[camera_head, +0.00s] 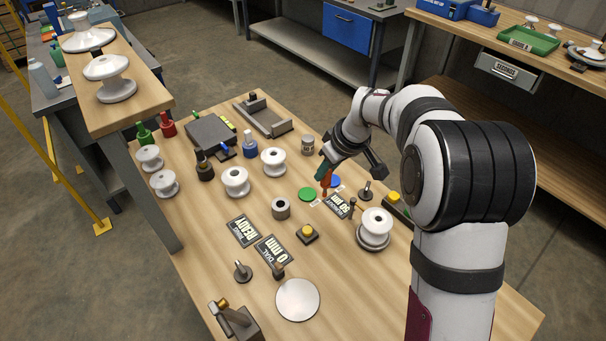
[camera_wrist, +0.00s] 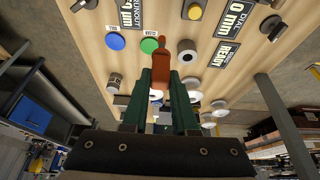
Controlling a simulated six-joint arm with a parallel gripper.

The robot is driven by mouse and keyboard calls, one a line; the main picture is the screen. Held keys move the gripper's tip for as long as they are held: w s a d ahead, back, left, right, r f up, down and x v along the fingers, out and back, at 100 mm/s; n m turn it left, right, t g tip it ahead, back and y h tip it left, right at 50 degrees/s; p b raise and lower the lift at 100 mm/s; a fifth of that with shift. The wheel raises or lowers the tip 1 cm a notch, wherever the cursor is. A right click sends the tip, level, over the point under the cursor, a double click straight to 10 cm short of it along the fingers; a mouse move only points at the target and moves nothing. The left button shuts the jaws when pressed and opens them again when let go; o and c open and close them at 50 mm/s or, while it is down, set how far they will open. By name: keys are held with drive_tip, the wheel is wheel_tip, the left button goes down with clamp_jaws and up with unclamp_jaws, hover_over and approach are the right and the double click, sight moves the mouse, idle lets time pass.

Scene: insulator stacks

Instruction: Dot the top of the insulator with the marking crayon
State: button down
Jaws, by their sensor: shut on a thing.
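The marking crayon is a reddish-brown stick (camera_head: 326,183); it also shows in the wrist view (camera_wrist: 162,52). My gripper (camera_head: 324,172) has green fingers shut on the crayon, which hangs point down beside the green and blue discs. Whether its tip touches the table is hard to tell. A white spool-shaped insulator (camera_head: 376,221) stands upright on a round grey base at the right, apart from the gripper and crayon. Other white insulators (camera_head: 236,181) and (camera_head: 273,160) stand upright on the table to the left. I cannot see any mark on their tops.
A green disc (camera_head: 307,194) and blue disc (camera_head: 334,182) lie near the crayon. Label plates (camera_head: 273,250), a metal ring (camera_head: 281,208), a yellow button (camera_head: 307,233) and a pale disc (camera_head: 298,299) are on the table. A raised shelf (camera_head: 145,84) holds larger insulators at left.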

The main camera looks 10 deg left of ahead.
drive_tip(key=s+d+r, duration=0.2)
drive_tip(key=d+r, duration=0.3)
drive_tip(key=d, duration=0.6)
drive_tip(key=shift+s+d+f, duration=0.1)
drive_tip(key=shift+d+f, duration=0.05)
drive_tip(key=shift+f, duration=0.8)
drive_tip(key=shift+s+d+f, duration=0.1)
drive_tip(key=shift+f, duration=0.85)
drive_tip(key=shift+s+d+f, duration=0.1)
drive_tip(key=shift+d+f, duration=0.05)
drive_tip(key=shift+f, duration=0.8)
drive_tip(key=shift+f, duration=0.6)
wheel_tip(320, 180, up, 7)
